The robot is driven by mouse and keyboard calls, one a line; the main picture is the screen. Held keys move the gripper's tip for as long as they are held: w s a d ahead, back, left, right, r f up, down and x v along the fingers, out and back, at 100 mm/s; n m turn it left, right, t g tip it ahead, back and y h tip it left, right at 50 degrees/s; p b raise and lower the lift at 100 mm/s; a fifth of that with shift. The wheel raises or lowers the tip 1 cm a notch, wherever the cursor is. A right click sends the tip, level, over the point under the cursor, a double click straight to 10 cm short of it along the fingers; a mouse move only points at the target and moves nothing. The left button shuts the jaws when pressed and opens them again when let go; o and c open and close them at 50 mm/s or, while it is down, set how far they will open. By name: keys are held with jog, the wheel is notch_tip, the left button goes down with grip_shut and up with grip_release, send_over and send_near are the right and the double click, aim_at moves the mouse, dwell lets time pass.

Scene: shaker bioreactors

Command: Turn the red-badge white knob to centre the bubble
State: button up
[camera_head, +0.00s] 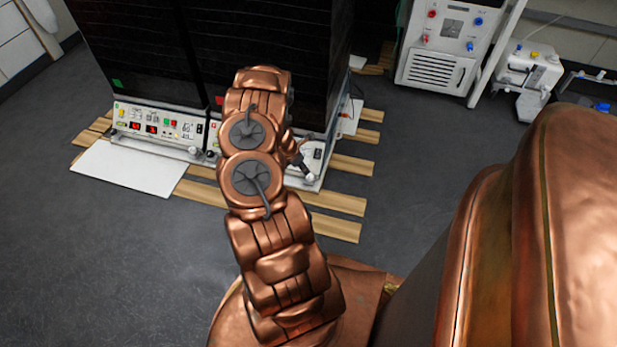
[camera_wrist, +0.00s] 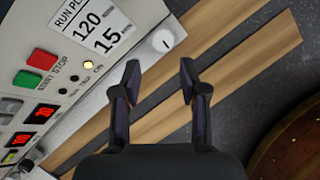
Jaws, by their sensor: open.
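A white round knob (camera_wrist: 162,40) with a small dark mark sits at the corner of a pale control panel (camera_wrist: 70,60) in the wrist view. My gripper (camera_wrist: 159,72) is open and empty. Its two dark fingertips are apart, and the knob shows just beyond the gap between them. No badge or bubble level shows in the wrist view. In the head view, a red badge (camera_head: 220,100) is on the dark front of the right-hand unit (camera_head: 265,40). My arm hides much of that unit's panel. My gripper (camera_head: 305,165) is partly hidden at its lower right end.
The left-hand unit (camera_head: 130,45) has a green badge (camera_head: 117,83) and a lit panel (camera_head: 155,125). A white board (camera_head: 130,167) lies on the floor in front. Wooden slats (camera_head: 330,200) run beneath the units. A white machine (camera_head: 440,50) stands back right. Grey floor is open at left.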

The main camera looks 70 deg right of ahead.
aim_at(309, 176)
jog(key=x, duration=0.2)
jog(key=b+x, duration=0.1)
jog(key=x, duration=0.1)
jog(key=b+x, duration=0.1)
jog(key=x, duration=0.1)
jog(key=shift+s+f, duration=0.3)
jog(key=shift+s, duration=0.1)
jog(key=shift+d+f, duration=0.3)
jog(key=shift+f, duration=0.3)
jog(key=shift+c, duration=0.4)
grip_shut()
